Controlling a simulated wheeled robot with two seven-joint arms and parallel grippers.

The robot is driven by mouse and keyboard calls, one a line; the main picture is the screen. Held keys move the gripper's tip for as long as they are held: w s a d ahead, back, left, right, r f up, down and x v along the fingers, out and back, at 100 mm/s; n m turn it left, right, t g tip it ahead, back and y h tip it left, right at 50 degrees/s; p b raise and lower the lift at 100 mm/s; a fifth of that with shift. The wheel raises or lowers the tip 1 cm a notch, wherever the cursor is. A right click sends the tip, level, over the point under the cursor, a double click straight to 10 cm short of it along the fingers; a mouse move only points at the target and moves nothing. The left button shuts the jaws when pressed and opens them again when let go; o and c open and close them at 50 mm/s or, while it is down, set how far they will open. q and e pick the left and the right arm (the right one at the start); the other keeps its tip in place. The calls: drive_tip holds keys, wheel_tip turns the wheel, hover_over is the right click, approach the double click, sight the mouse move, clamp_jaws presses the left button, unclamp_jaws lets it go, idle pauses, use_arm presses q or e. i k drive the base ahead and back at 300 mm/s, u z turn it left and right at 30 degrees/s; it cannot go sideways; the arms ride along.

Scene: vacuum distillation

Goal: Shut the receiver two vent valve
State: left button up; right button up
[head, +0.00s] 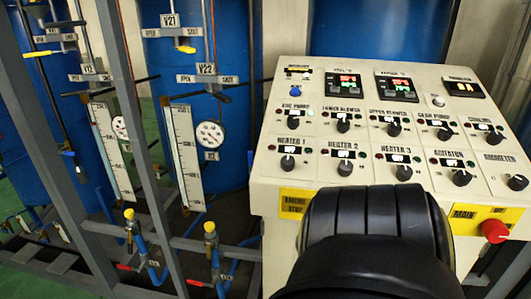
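Two blue receiver tanks stand at the left, and the nearer one (232,45) carries a valve tagged V21 (169,20) and a valve tagged V22 (206,68). Each tag has OPEN on its left and SHUT on its right. V21 has a yellow-tipped handle (186,49) that sits between its two plates, below the pipe. V22's handle is too small to tell clearly. I cannot tell from the tags which valve is the vent. The farther tank (62,95) has similar plates and a yellow-ended handle (38,54). Neither gripper is in view.
A white control panel (335,115) with knobs and displays fills the right, with a red stop button (495,231). A grey frame post (135,110) stands before the tanks. Yellow-topped valves (210,228) and blue pipes are low down. A black arm part of mine covers the lower middle.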

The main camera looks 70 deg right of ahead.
sight(251, 162)
drive_tip(key=z, duration=1.9)
